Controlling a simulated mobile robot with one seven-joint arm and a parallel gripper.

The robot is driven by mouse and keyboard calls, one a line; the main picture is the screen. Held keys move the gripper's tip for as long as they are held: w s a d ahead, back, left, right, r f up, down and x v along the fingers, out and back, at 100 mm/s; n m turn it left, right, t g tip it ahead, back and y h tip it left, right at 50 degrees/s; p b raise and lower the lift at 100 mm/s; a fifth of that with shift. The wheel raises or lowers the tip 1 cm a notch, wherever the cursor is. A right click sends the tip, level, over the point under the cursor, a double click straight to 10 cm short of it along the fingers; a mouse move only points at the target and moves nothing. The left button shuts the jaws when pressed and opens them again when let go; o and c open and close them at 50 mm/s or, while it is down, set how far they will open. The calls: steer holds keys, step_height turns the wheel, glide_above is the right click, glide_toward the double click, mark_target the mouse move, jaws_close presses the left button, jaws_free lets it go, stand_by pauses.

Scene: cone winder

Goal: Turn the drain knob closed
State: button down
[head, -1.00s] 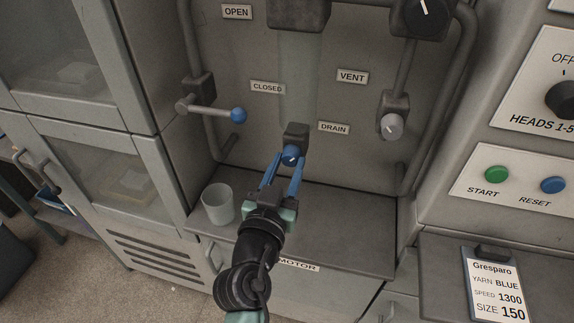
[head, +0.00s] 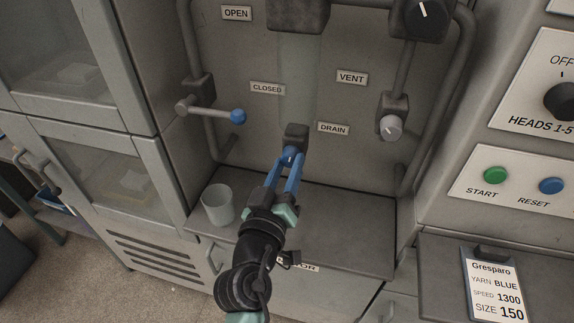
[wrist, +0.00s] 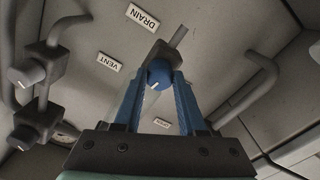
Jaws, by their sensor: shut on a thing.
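The drain knob (head: 289,156) is a round blue knob on a dark block, below and left of the DRAIN label (head: 333,128). In the wrist view the knob (wrist: 159,75) shows a white pointer line and sits between the fingertips. My gripper (head: 285,163) is shut on the knob, with a blue finger on each side of it. The gripper also shows in the wrist view (wrist: 159,84). The fingers hide part of the knob in the head view.
A lever with a blue ball end (head: 238,116) stands left, by the CLOSED label (head: 267,88). A grey vent knob (head: 390,127) is on the right. A pale cup (head: 218,204) stands on the ledge (head: 345,215) left of my arm. Pipes run down both sides.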

steer(key=n+p, duration=0.1)
steer(key=n, duration=0.5)
steer(key=shift+r+n+p, duration=0.15)
steer(key=shift+n+p, duration=0.15)
steer(key=shift+p, duration=0.1)
steer(key=n+p, duration=0.1)
steer(key=n, duration=0.3)
steer(key=shift+n+p, duration=0.3)
steer(key=shift+c, duration=2.4)
jaws_free()
steer(key=shift+s, duration=0.1)
steer(key=b+v, duration=0.2)
steer(key=v, duration=1)
steer(key=shift+s, duration=0.4)
